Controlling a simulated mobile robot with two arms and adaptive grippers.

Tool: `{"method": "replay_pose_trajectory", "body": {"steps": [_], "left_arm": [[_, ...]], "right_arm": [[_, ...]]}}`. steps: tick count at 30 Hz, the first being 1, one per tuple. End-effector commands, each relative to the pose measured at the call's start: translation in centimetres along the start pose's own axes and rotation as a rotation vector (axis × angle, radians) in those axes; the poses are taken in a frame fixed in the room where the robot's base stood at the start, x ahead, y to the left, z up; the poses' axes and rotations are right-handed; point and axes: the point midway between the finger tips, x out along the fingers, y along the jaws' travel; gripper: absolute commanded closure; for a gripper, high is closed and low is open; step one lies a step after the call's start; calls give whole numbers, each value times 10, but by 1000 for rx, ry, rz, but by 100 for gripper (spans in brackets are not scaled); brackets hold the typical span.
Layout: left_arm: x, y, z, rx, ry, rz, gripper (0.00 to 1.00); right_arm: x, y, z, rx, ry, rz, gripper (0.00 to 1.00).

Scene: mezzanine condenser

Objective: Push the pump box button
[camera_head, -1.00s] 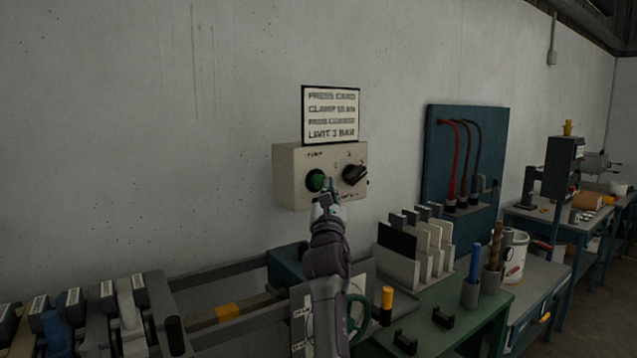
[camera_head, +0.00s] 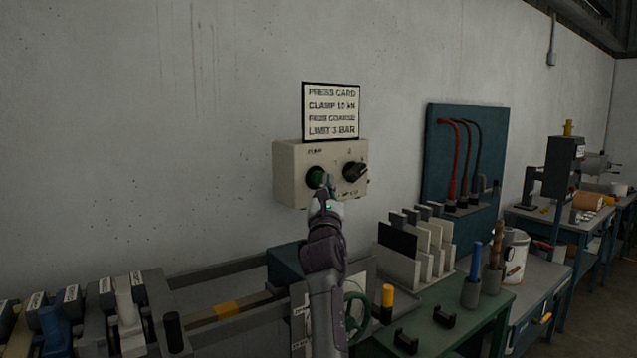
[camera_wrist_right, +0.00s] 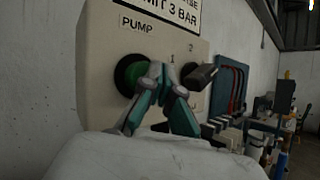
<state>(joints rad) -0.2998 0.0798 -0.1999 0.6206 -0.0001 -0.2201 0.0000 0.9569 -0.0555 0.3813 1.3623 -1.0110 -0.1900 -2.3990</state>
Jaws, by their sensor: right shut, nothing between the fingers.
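The pump box (camera_head: 291,165) is a beige box on the wall. It has a green button (camera_head: 315,177) on the left under the word PUMP and a black selector knob (camera_head: 355,172) on the right. In the right wrist view the green button (camera_wrist_right: 130,73) is partly covered by my fingers. My right gripper (camera_head: 328,183) is shut and empty. Its fingertips (camera_wrist_right: 157,68) overlap the right edge of the button in both views; I cannot tell whether they touch it. My left gripper is not in view.
A press card (camera_head: 331,112) is on the wall above the box. A blue hose board (camera_head: 437,150) stands to the right. The wall left of the box is clear.

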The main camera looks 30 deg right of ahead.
Motion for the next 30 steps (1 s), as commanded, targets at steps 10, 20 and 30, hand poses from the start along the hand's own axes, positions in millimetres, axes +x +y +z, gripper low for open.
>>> {"method": "replay_pose_trajectory", "body": {"steps": [10, 20, 30], "left_arm": [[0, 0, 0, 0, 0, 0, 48], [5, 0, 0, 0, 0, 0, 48], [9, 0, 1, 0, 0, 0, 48]], "right_arm": [[0, 0, 0, 0, -1, 0, 100], [2, 1, -1, 1, -1, 0, 100], [4, 2, -2, 1, -1, 0, 100]]}}
